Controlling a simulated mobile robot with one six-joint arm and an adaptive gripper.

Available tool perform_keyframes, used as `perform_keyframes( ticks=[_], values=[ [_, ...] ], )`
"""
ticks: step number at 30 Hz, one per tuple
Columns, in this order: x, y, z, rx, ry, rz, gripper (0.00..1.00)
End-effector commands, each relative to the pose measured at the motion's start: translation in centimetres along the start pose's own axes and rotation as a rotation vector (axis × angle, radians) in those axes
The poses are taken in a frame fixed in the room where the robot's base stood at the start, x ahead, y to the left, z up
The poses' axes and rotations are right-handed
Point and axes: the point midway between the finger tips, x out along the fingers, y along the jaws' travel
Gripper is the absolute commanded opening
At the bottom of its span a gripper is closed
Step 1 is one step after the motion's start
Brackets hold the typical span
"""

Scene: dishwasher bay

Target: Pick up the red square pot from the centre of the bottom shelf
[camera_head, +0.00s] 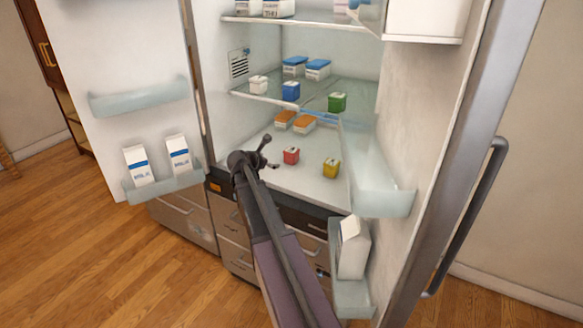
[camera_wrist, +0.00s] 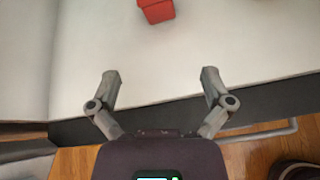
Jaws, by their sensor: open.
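The red square pot (camera_head: 291,156) stands on the bottom shelf (camera_head: 305,182) of the open fridge, near the middle. In the wrist view the red pot (camera_wrist: 156,10) is at the top edge and partly cut off. My gripper (camera_head: 270,152) is at the shelf's front, to the left of the pot in the head view. In the wrist view its two fingers (camera_wrist: 160,80) are spread apart with nothing between them, and the pot lies beyond the fingertips.
A yellow pot (camera_head: 331,168) stands to the right of the red one. Orange-lidded containers (camera_head: 295,121) sit behind. A glass shelf (camera_head: 310,97) above holds a white, a blue and a green pot. The open doors with milk cartons (camera_head: 178,154) flank the opening.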

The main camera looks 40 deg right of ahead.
Motion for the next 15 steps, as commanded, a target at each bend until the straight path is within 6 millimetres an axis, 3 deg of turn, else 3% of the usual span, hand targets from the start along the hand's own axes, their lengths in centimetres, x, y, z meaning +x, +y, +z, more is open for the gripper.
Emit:
perform_keyframes(
  ticks=[1, 6, 15],
  values=[
    [1.7, 0.1, -0.5, -0.049, -0.023, 0.005, 1.00],
    [3.9, 0.3, 0.1, -0.188, -0.082, 0.013, 1.00],
    [4.5, 0.4, 0.6, -0.248, -0.106, 0.016, 1.00]
  ],
)
